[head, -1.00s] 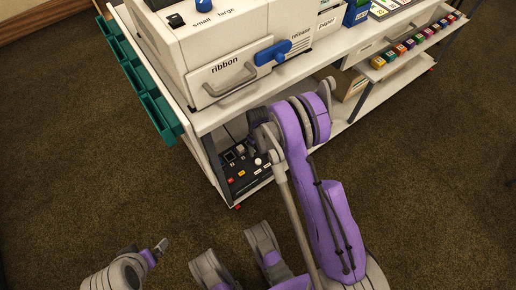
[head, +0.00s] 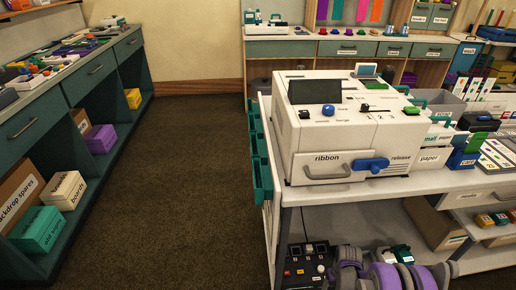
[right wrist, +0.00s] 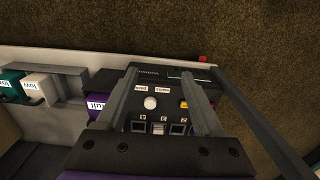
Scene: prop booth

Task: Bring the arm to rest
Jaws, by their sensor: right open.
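My right arm (head: 390,275) shows only as purple and grey links at the bottom right of the head view, in front of the white cart's lower part. My right gripper (right wrist: 160,74) is open in the right wrist view, its two grey fingers apart with nothing held between them. Beyond the fingers is a black control box (right wrist: 170,103) with a white knob and small buttons. I cannot tell whether the fingers touch it. The box also shows low in the cart in the head view (head: 306,267). My left gripper is out of view.
A white ribbon machine (head: 340,140) stands on the white cart (head: 425,183). Green bins (head: 261,178) hang on the cart's left side. A teal workbench (head: 88,88) stands at the left. The carpet (head: 190,170) between them is clear.

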